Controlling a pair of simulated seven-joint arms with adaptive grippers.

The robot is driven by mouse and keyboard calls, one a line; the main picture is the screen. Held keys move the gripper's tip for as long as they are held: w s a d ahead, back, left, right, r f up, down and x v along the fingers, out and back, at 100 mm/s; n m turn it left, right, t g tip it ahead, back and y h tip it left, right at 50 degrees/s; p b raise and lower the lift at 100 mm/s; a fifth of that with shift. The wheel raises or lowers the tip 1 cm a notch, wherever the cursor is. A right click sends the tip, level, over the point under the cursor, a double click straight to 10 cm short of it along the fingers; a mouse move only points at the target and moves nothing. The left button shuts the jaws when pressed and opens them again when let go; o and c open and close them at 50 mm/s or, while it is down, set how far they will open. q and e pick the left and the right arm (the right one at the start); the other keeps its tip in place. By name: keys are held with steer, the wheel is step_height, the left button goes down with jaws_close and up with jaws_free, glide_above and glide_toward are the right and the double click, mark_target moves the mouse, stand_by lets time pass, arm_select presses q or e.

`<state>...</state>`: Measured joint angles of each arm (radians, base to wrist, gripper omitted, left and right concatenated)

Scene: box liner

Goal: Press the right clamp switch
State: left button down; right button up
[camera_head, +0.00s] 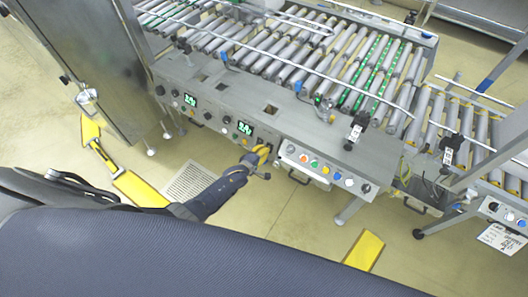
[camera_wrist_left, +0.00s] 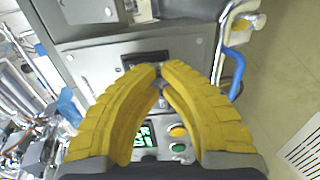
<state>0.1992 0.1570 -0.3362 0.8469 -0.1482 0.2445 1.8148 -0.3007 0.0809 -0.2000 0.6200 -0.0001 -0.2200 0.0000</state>
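My left gripper (camera_head: 264,152) reaches the front of the grey control panel (camera_head: 222,108) in the head view, just left of the row of coloured buttons. Its yellow fingers bow outward and their tips come together in the left wrist view (camera_wrist_left: 160,70). I see no object clearly held between them. A dark recessed fitting (camera_wrist_left: 147,59) on the panel lies just beyond the tips. I cannot tell whether the tips touch it. No label marks the right clamp switch, and the fingers hide part of the panel there. My right gripper is not in view.
A row of coloured buttons (camera_head: 326,168) sits on the panel to the right of the gripper. Green displays (camera_head: 245,128) are to its left. A roller conveyor (camera_head: 290,55) runs behind.

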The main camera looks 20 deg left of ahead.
arm_select(q)
steer(key=shift+r, duration=0.6)
steer(key=f+v, duration=0.2)
steer(key=v, duration=1.1)
steer(key=shift+s+r, duration=0.2)
steer(key=shift+s, duration=0.5)
steer(key=shift+a, duration=0.1)
